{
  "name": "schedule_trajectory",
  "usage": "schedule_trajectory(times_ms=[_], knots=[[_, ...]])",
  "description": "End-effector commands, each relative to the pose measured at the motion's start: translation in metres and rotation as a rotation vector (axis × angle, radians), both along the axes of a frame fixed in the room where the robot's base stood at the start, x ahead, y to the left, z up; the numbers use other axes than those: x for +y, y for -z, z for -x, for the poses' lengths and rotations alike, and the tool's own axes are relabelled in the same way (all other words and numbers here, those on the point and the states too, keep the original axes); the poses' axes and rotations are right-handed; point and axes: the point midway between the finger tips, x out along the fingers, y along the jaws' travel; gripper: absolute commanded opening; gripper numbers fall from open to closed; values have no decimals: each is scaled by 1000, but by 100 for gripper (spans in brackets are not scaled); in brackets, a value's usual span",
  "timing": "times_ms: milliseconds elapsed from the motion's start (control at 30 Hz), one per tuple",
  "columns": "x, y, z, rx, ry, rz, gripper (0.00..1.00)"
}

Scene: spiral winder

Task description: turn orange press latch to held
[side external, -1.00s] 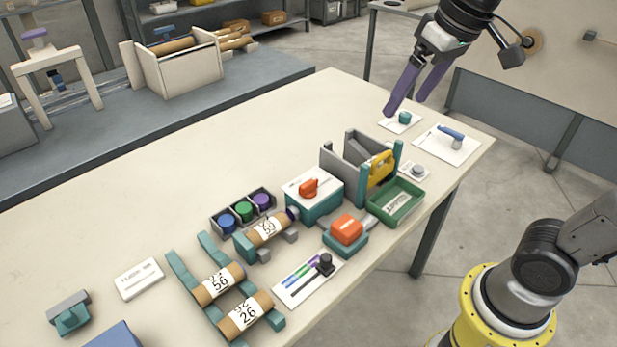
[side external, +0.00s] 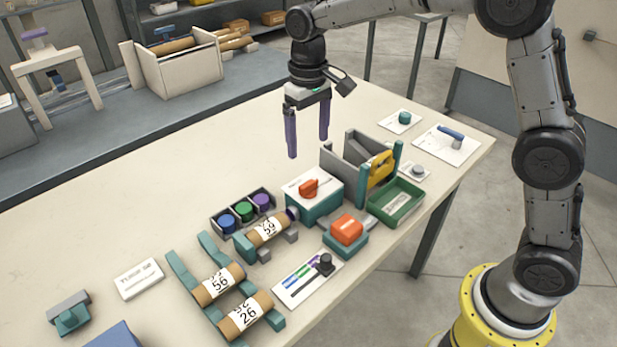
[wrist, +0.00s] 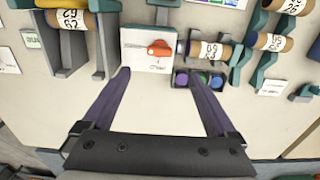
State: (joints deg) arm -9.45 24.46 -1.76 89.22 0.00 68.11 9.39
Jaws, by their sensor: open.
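The orange latch knob (side external: 308,187) sits on the white top of a teal box (side external: 316,207), near the middle of the table. In the wrist view the orange knob (wrist: 159,48) lies on the white plate, ahead of the fingers and between their lines. Small print on the plate is too small to read. My gripper (side external: 308,147) is open and empty, pointing down above the table and apart from the knob. In the wrist view both purple fingers of my gripper (wrist: 159,74) show spread wide.
A grey-walled stand (side external: 341,174) with a yellow part (side external: 382,165) rises close beside the box. An orange block on a teal base (side external: 346,229) stands in front. Coloured caps (side external: 244,211) and a tube (side external: 269,230) sit to the left.

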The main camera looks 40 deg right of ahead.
Motion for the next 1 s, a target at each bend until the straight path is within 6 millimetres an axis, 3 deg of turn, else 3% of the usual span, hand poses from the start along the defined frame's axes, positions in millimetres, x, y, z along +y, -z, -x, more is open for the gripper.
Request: schedule_trajectory(times_ms=[300, 500, 700, 1000], knots=[[-1, 65, 1, 6, 1, 1, 92], [-1, 94, 1, 3, 1, 1, 92], [-1, 109, 0, 0, 1, 0, 92], [0, 110, 0, 0, 1, 0, 92]])
